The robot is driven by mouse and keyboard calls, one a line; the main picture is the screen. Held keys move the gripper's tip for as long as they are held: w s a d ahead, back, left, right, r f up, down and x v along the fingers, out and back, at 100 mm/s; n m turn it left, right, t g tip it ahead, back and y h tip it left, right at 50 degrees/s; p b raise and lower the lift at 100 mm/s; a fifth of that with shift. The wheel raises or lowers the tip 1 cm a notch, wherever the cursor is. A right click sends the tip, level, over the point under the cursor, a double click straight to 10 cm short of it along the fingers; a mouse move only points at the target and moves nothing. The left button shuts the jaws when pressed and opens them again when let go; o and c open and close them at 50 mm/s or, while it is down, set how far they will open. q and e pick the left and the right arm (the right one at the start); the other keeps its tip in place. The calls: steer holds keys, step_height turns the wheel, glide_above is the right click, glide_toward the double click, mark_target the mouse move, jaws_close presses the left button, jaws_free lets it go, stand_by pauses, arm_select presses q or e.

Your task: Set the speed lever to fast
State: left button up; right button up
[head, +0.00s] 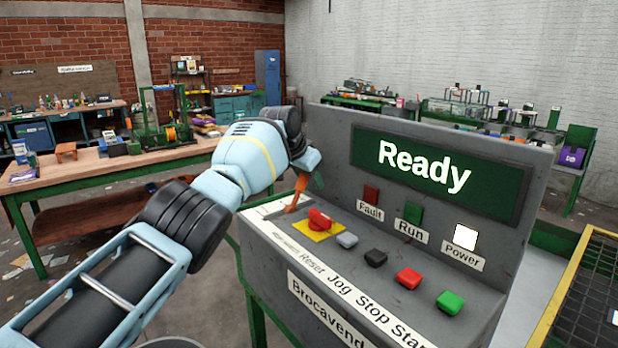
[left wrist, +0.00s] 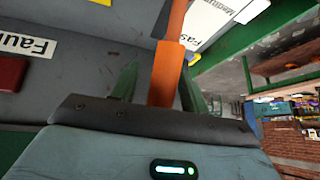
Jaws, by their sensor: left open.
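The orange speed lever (head: 298,190) stands at the left end of the grey control panel (head: 340,165), on a white label plate (head: 268,209). In the left wrist view the orange lever (left wrist: 166,70) passes between my green fingers. White labels reading "Fas" (left wrist: 190,42) and "Medium", partly cut off, lie beside it. My left gripper (head: 304,178) is at the lever's upper end; in the left wrist view the gripper (left wrist: 158,88) is open around the lever, with gaps at the sides. I cannot tell the lever's exact setting. My right gripper is not in view.
A red knob on a yellow plate (head: 319,231) sits just right of the lever. Reset, Jog, Stop and Start buttons (head: 375,258) follow along the panel. The screen (head: 435,175) reads "Ready" and the Power lamp (head: 465,236) is lit. A workbench (head: 90,165) stands behind at left.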

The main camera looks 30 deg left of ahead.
mark_target(301, 182)
arm_select(q)
steer(key=p+v, duration=0.2)
steer(key=v, duration=0.4)
steer(key=shift+r, duration=0.25)
steer(key=shift+s+r+p, duration=0.35)
steer(key=shift+r, duration=0.05)
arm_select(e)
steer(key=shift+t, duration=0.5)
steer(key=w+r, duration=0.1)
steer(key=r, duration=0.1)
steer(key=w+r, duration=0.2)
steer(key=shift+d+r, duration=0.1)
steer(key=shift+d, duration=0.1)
arm_select(q)
steer(key=shift+f, duration=0.1)
